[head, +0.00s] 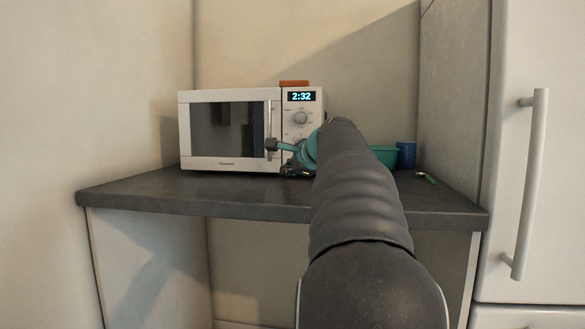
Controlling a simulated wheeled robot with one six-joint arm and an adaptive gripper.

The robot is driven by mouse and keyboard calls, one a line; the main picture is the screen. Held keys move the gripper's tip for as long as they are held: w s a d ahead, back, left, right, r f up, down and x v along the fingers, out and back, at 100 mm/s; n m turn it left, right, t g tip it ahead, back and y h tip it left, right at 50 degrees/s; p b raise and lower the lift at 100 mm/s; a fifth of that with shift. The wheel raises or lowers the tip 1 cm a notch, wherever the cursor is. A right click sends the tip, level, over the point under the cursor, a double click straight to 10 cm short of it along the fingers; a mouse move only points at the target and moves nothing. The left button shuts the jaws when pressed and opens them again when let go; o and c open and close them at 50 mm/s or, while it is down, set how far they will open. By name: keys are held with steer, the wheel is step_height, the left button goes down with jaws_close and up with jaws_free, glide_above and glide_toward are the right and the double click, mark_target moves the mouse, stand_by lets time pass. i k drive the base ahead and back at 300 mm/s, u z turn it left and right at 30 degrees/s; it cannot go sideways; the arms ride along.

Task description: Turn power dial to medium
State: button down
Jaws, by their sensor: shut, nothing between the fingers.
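A white microwave (224,166) stands on the dark counter, its door closed and its clock reading 2:32. Its upper round dial (300,118) is in plain view on the control panel, right of the door. A lower dial on the panel is partly covered by my arm. I cannot read which setting either dial points to. My gripper (291,170) is low in front of the panel, small, dark and partly hidden by my wrist. It is shut and holds nothing. Whether it touches the microwave cannot be told.
An orange-brown object (294,83) lies on top of the microwave. A teal container (385,156) and a blue cup (406,154) stand right of my arm on the counter (200,194). A pen-like item (428,178) lies nearby. A tall cabinet with a long handle (530,185) stands at the right.

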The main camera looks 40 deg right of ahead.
mark_target(301, 118)
steer(key=k, duration=1)
